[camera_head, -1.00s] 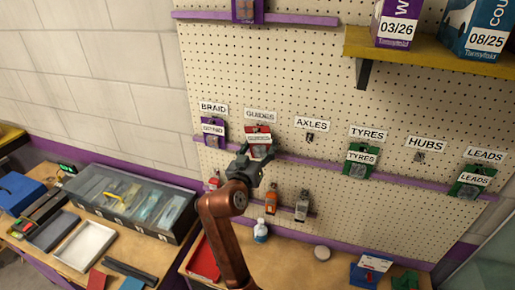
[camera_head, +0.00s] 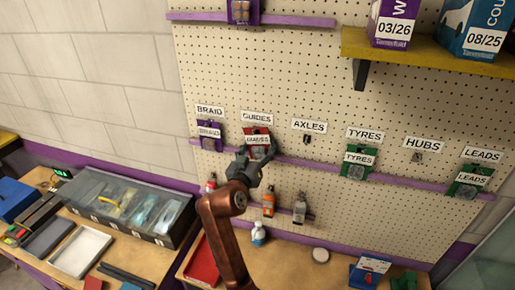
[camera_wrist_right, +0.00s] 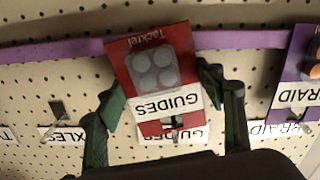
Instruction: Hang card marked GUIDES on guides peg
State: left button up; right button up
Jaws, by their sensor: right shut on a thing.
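The red card marked GUIDES (camera_head: 258,133) is held upright at the pegboard, just below the wall label GUIDES (camera_head: 257,118). The right wrist view shows the card (camera_wrist_right: 150,70) upside down, with its grey round parts. My right gripper (camera_head: 254,161) is shut on the card, one finger at each side in the wrist view (camera_wrist_right: 160,84). The guides peg (camera_wrist_right: 177,123) shows at the card's header end, beside the wall label. I cannot tell whether it passes through the card's hole. My left gripper is not in view.
A purple BRAID card (camera_head: 209,136) hangs close on the left. The AXLES peg (camera_head: 307,139) on the right is bare. A purple rail (camera_head: 315,165) runs just below the pegs. Bottles (camera_head: 268,204) stand below, and a yellow shelf (camera_head: 400,47) juts out at upper right.

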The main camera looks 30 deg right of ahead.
aim_at(261, 117)
jog(key=o, duration=1.1)
notch_tip(261, 117, up, 10)
